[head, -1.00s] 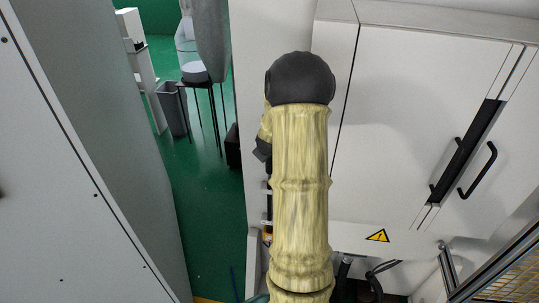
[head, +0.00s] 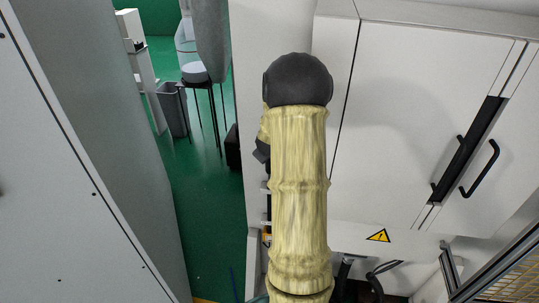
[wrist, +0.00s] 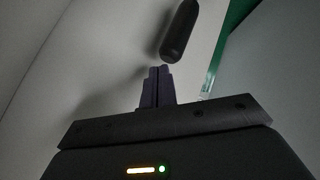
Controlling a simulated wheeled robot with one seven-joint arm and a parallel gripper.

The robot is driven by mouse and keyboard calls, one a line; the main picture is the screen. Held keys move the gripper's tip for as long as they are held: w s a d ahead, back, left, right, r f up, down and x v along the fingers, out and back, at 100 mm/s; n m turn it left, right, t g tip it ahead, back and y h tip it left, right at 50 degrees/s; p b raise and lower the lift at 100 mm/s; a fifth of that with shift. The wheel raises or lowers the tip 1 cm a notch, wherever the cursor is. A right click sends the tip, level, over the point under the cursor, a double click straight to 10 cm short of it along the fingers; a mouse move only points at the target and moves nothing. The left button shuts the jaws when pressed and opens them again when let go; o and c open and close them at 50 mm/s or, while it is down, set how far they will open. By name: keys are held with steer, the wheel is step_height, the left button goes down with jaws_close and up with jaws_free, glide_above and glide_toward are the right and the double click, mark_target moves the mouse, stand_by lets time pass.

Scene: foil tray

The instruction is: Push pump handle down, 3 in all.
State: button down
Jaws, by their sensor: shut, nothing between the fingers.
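A dark, round-ended bar (wrist: 180,32), which looks like the pump handle, enters the wrist view from the top. Its lower end lies just beyond and slightly right of my fingertips. My gripper (wrist: 158,72) is shut and empty, its two dark fingers together. A narrow gap shows between fingertips and bar in the picture; I cannot tell whether they touch in depth. The rest of the pump is out of the wrist view. In the head view my own arm covers the middle, and I cannot make out the handle or the fingertips there.
A white cabinet (head: 420,120) with black handles stands on the right. A grey panel (head: 75,180) fills the left. Between them is a strip of green floor (head: 205,225), with a stool (head: 196,75) and a grey bin (head: 171,108) further back.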

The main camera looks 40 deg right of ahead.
steer(key=shift+s+f+b, duration=0.1)
steer(key=shift+f+b, duration=2.2)
steer(key=shift+f, duration=0.35)
stand_by(2.8)
steer(key=shift+r, duration=0.1)
steer(key=shift+r+p, duration=2.15)
steer(key=shift+r, duration=0.85)
steer(key=shift+r+p, duration=1.65)
steer(key=shift+r, duration=0.85)
